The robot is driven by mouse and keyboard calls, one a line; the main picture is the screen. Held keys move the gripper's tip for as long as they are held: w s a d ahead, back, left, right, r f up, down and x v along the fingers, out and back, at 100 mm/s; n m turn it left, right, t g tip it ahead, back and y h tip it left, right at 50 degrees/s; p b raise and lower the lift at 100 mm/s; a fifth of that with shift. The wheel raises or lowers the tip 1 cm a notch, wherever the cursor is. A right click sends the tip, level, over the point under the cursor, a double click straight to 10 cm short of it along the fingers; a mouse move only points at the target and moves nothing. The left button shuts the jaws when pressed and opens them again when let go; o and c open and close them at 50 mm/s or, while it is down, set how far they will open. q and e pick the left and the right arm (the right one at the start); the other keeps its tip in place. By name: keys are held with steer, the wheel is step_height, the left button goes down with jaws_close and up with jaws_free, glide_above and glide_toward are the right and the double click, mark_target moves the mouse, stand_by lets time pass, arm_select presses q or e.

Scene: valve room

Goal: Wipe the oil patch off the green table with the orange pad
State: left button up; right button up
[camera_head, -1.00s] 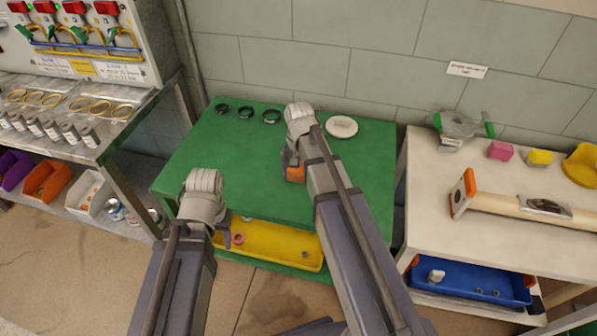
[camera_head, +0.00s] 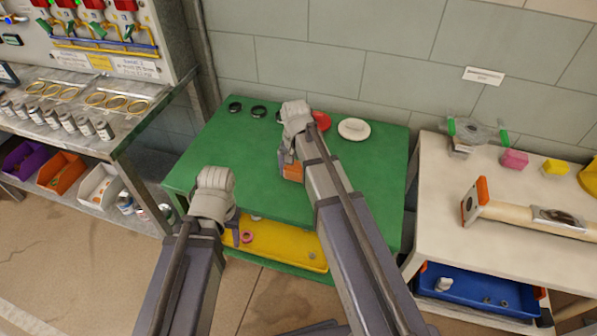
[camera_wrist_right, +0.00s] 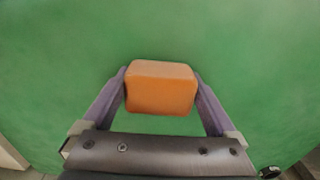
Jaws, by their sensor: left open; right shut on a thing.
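The green table (camera_head: 225,155) stands against the wall. My right gripper (camera_wrist_right: 162,92) is shut on the orange pad (camera_wrist_right: 162,85), which sits between its two fingers over the green top in the right wrist view. In the head view the pad (camera_head: 293,171) shows over the middle of the table, partly covered by my right arm. I cannot tell whether it touches the surface. I see no clear oil patch in either view; part of the table is hidden behind my right arm. My left gripper (camera_head: 238,232) is open at the table's front edge.
Black rings (camera_head: 258,111), a red round thing (camera_head: 322,121) and a white disc (camera_head: 354,129) lie along the table's back. A yellow bin (camera_head: 285,243) sits below its front. A steel rack (camera_head: 120,130) stands left, a white table (camera_head: 440,190) right.

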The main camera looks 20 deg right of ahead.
mark_target(286, 169)
steer(key=shift+w+a+f, duration=0.1)
steer(key=shift+w+a, duration=0.35)
steer(key=shift+a, duration=0.3)
steer(key=shift+w+a, duration=0.45)
steer(key=shift+a, duration=0.3)
steer(key=shift+w+a, duration=0.55)
steer(key=shift+a, duration=0.3)
steer(key=shift+w+a, duration=0.55)
steer(key=shift+a, duration=0.25)
steer(key=shift+r, duration=0.2)
steer(key=shift+s+d, duration=0.1)
steer(key=shift+d, duration=0.1)
steer(key=shift+s+d+f, duration=0.1)
steer(key=shift+s+d, duration=0.4)
steer(key=shift+d, duration=0.2)
steer(key=shift+s+d+f, duration=0.1)
steer(key=shift+s+d, duration=0.35)
steer(key=shift+d, duration=0.2)
steer(key=shift+s+d, duration=0.1)
steer(key=shift+d, duration=0.1)
steer(key=shift+d, duration=0.1)
